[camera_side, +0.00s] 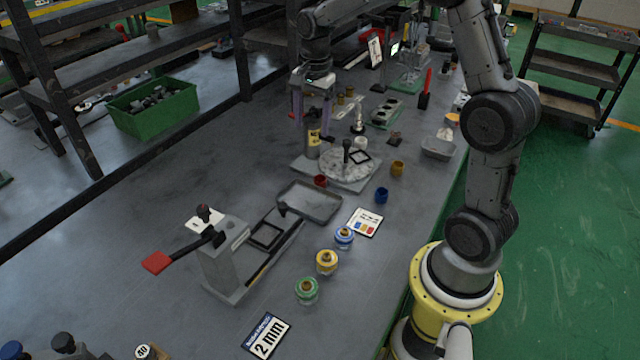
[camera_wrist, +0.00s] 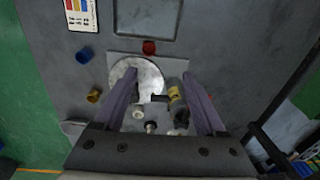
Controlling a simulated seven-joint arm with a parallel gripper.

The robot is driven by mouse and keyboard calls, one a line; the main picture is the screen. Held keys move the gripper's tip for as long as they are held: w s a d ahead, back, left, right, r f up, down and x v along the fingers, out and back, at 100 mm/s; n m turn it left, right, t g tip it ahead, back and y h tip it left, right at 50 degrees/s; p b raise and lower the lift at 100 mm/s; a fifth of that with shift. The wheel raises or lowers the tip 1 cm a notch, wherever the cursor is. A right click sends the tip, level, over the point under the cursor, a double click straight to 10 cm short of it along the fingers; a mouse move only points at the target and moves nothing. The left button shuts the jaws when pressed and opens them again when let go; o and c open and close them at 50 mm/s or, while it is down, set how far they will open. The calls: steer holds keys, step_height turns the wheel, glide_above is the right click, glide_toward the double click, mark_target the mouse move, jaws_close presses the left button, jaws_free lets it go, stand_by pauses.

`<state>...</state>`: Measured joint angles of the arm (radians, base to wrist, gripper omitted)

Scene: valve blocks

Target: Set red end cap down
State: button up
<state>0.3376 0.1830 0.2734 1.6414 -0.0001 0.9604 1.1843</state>
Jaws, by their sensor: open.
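The small red end cap (camera_side: 320,181) rests on the grey table between the shallow tray and the round-disc fixture. It also shows in the wrist view (camera_wrist: 149,47), just beyond the fixture's edge. My gripper (camera_side: 312,118) is open and empty above the back of the fixture, with its fingers pointing down. In the wrist view my gripper's purple fingers (camera_wrist: 160,80) stand wide apart, with the pale disc (camera_wrist: 140,82) and a yellow-banded cylinder (camera_wrist: 175,92) between them in the picture. The red cap lies past the fingertips, clear of them.
A blue cap (camera_side: 381,195) and an orange-yellow cap (camera_side: 397,168) stand right of the fixture. The tray (camera_side: 325,204) and a red-handled press (camera_side: 225,255) are nearer the camera. Green, yellow and blue-topped round parts (camera_side: 326,262) line the right side. Open table lies left.

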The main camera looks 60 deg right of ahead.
steer(key=g, duration=0.1)
glide_above(320, 176)
step_height(320, 176, down, 4)
steer(key=shift+m, duration=0.3)
steer(key=f, duration=0.4)
steer(key=a+f, duration=0.1)
steer(key=f, duration=0.2)
steer(key=shift+s+f, duration=0.1)
steer(key=shift+s, duration=0.15)
steer(key=shift+s+f, duration=0.1)
steer(key=shift+f, duration=3.05)
jaws_close()
